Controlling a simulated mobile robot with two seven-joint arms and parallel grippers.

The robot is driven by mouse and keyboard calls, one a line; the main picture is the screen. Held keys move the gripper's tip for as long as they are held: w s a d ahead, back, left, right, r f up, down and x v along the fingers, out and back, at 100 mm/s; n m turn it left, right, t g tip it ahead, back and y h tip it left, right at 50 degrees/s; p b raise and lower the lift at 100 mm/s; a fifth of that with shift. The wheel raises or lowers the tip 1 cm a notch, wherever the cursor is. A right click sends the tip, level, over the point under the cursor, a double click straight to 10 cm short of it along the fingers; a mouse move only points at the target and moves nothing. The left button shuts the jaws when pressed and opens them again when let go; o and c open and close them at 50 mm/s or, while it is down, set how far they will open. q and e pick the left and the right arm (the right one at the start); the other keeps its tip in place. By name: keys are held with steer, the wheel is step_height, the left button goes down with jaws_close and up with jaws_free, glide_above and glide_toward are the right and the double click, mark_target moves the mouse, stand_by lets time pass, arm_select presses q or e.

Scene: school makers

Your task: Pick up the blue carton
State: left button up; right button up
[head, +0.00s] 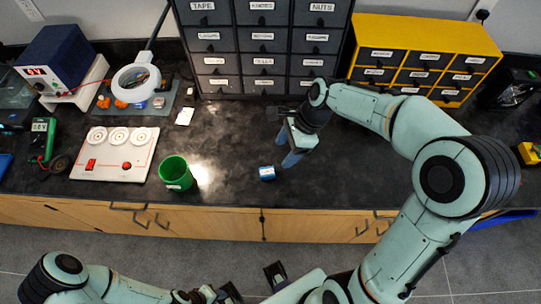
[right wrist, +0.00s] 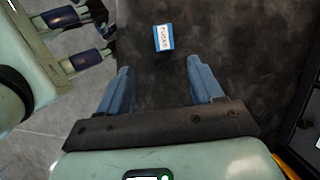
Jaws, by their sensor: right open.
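The blue carton (head: 267,173) is a small blue and white box on the dark worktop, near its front edge. It also shows in the right wrist view (right wrist: 163,37), where its white label seems to read "FUSES". My right gripper (head: 284,150) is open and empty, above the worktop just behind and to the right of the carton. In the right wrist view its two blue fingers (right wrist: 159,68) are spread, and the carton lies beyond the tips, between their lines. My left gripper (head: 215,295) is low at the bottom edge of the head view, partly cut off, away from the carton.
A green cup (head: 175,173) stands left of the carton. A white panel with dials (head: 115,153) lies further left. A grey drawer cabinet (head: 262,45) and a yellow drawer cabinet (head: 425,55) stand at the back. The worktop around the carton is clear.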

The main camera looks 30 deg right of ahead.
steer(key=b, duration=0.1)
glide_above(267, 172)
steer(key=s+d, duration=0.1)
steer(key=d, duration=0.1)
steer(key=f, duration=0.6)
steer(key=shift+d, duration=0.2)
steer(key=shift+b+x, duration=0.35)
steer(key=shift+x, duration=2.6)
steer(key=shift+w+d, duration=0.1)
steer(key=shift+d, duration=0.05)
steer(key=c, duration=1.1)
